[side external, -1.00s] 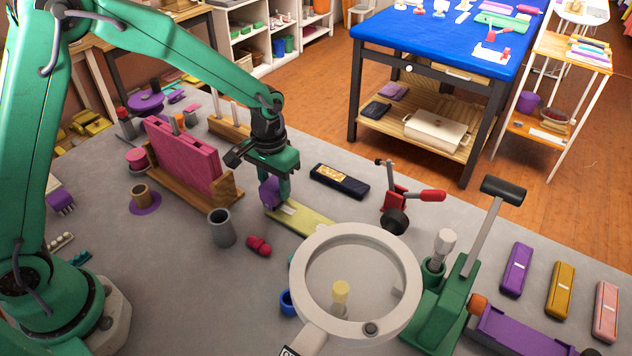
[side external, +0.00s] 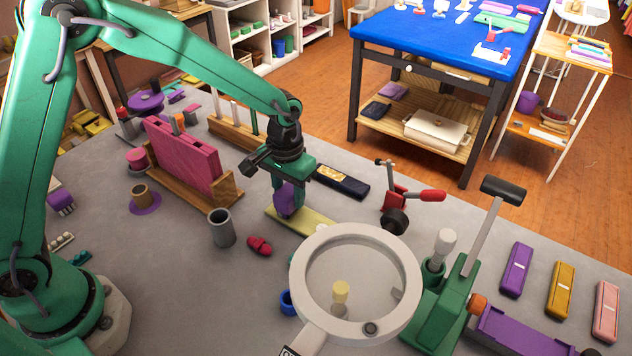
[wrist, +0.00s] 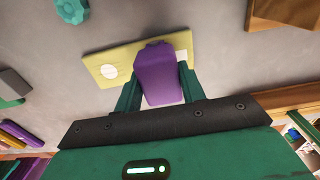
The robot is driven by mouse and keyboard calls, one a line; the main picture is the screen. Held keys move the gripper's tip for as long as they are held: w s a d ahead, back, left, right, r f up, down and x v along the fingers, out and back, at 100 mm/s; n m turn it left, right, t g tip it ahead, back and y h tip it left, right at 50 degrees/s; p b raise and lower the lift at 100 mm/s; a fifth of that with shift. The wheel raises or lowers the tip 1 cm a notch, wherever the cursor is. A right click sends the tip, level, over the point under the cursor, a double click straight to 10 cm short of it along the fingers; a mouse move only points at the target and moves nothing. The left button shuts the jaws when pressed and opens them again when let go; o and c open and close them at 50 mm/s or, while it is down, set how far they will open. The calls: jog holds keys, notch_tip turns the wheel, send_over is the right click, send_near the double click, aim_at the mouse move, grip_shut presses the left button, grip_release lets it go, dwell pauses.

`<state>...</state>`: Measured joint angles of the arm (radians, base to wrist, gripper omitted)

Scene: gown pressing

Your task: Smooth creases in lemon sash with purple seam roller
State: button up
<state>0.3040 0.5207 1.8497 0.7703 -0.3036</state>
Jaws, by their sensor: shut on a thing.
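The lemon sash (side external: 307,222) is a pale yellow strip lying flat on the grey table, with a round whitish spot near one end. It also shows in the wrist view (wrist: 126,58). My gripper (side external: 284,188) is shut on the purple seam roller (side external: 287,201) and points down over the sash. In the wrist view, the roller (wrist: 160,75) sits between the two green fingers of my gripper (wrist: 160,90), with its far end over the sash. I cannot tell whether the roller touches the cloth. A magnifier hides the near surroundings of the sash's right end.
The ring magnifier (side external: 300,275) stands close to the sash's right end. A grey cup (side external: 222,229) and a small red object (side external: 259,246) lie to the left. A dark case (side external: 342,182) lies behind. A pink panel in a wooden rack (side external: 183,160) stands farther left.

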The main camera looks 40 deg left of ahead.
dwell(0.4)
jog(key=shift+d+f, duration=0.1)
jog(key=shift+d, duration=2.1)
jog(key=shift+d, duration=0.15)
jog(key=shift+d, duration=2.1)
jog(key=shift+d, duration=0.1)
jog(key=shift+d, duration=1.2)
jog(key=shift+r, duration=1.05)
